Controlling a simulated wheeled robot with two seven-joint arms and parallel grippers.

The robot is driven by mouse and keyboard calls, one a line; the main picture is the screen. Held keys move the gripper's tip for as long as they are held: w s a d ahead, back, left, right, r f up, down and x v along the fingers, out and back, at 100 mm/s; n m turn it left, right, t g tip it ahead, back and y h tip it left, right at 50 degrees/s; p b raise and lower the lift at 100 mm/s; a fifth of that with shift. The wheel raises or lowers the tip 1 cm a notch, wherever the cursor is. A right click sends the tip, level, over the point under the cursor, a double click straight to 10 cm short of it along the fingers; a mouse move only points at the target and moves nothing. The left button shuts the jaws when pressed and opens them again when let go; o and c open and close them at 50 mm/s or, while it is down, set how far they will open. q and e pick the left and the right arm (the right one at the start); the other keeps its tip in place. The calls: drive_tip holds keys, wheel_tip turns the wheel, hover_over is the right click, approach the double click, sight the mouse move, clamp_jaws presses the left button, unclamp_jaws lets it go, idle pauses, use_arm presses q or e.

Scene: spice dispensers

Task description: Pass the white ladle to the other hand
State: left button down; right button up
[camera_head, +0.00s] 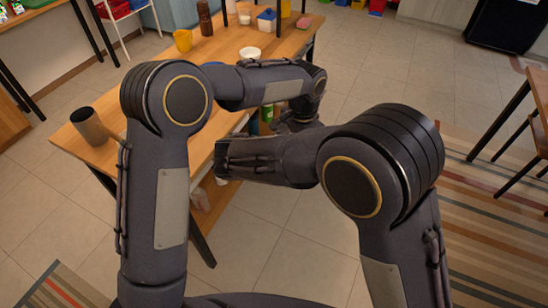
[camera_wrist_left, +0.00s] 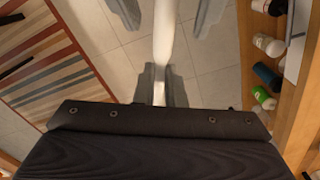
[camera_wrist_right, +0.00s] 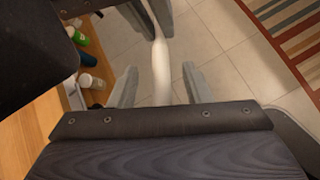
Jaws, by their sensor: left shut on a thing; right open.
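The white ladle shows as a smooth pale handle in the left wrist view (camera_wrist_left: 164,35) and in the right wrist view (camera_wrist_right: 160,68). My left gripper (camera_wrist_left: 160,72) is shut on the handle. My right gripper (camera_wrist_right: 159,70) is open, with one finger on each side of the handle and gaps between. The right fingers also show at the top of the left wrist view, and the left fingers at the top of the right wrist view. The ladle's bowl cannot be made out. In the head view my arms hide the ladle and most of both grippers.
A wooden table (camera_head: 68,138) stands in front, with a dark cup (camera_head: 90,126), a yellow cup (camera_head: 183,40), a white bowl (camera_head: 250,54) and a brown bottle (camera_head: 205,18).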

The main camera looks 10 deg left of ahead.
drive_tip(key=shift+w+d+f, duration=0.1)
drive_tip(key=shift+w+f, duration=0.1)
drive_tip(key=shift+f, duration=0.05)
drive_tip(key=c, duration=0.9)
use_arm(q)
drive_tip(key=c, duration=1.4)
unclamp_jaws()
drive_tip(key=shift+c, duration=0.2)
use_arm(e)
clamp_jaws()
